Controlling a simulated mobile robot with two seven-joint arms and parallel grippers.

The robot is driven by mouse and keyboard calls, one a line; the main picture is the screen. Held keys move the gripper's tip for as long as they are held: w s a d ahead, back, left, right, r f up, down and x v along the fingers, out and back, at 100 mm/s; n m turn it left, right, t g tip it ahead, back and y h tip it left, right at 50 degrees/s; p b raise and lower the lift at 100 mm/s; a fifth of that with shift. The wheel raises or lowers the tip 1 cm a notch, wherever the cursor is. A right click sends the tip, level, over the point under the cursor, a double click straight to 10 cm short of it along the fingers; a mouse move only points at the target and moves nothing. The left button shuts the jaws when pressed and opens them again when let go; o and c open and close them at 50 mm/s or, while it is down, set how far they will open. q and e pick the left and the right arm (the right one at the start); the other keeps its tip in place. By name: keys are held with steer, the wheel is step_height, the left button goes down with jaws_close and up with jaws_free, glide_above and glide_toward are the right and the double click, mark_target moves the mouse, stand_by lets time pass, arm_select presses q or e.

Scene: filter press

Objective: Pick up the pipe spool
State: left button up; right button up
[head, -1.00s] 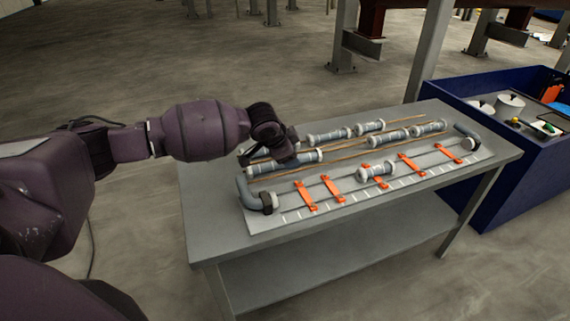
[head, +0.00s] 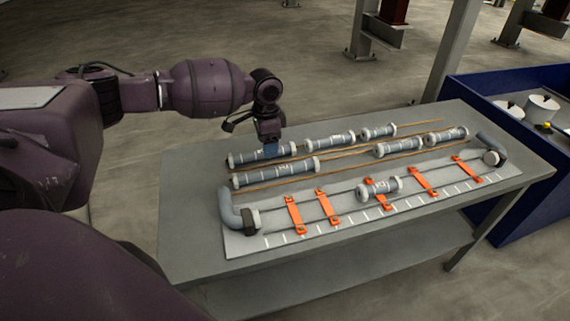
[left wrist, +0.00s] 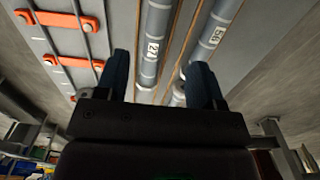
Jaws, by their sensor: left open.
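Several grey pipe spools with pale flanged ends lie on the table. One long spool (head: 262,153) lies in the back row, and another (head: 275,173) lies just in front of it. Shorter spools (head: 329,140) lie further right. My left gripper (head: 269,137) is open and points down over the back-left spool; I cannot tell whether it touches it. In the left wrist view the open fingers (left wrist: 161,78) show with a spool marked 27 (left wrist: 154,45) between them in the picture and a spool marked 56 (left wrist: 214,38) by the right finger. My right gripper is out of view.
A pale board (head: 285,238) with orange clamps (head: 328,207), rods, a short spool (head: 379,188) and grey elbows (head: 233,212) lies at the table's front. Thin wooden strips run between the spools. A blue bin (head: 530,150) stands at the right.

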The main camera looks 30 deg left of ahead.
arm_select(q)
steer(key=shift+s+f, duration=0.1)
steer(key=shift+f, duration=0.15)
glide_above(269, 170)
step_height(269, 170, down, 4)
steer(key=shift+s+a+f+b, duration=0.1)
steer(key=shift+f+b, duration=0.05)
steer(key=shift+b, duration=0.25)
steer(key=shift+f, duration=0.7)
steer(key=f+b, duration=0.1)
steer(key=f, duration=0.3)
steer(key=shift+w+f, duration=0.15)
steer(key=shift+w, duration=0.05)
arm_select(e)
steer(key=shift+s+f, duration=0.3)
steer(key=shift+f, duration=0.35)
arm_select(q)
steer(key=shift+c, duration=1.3)
steer(key=c, duration=0.8)
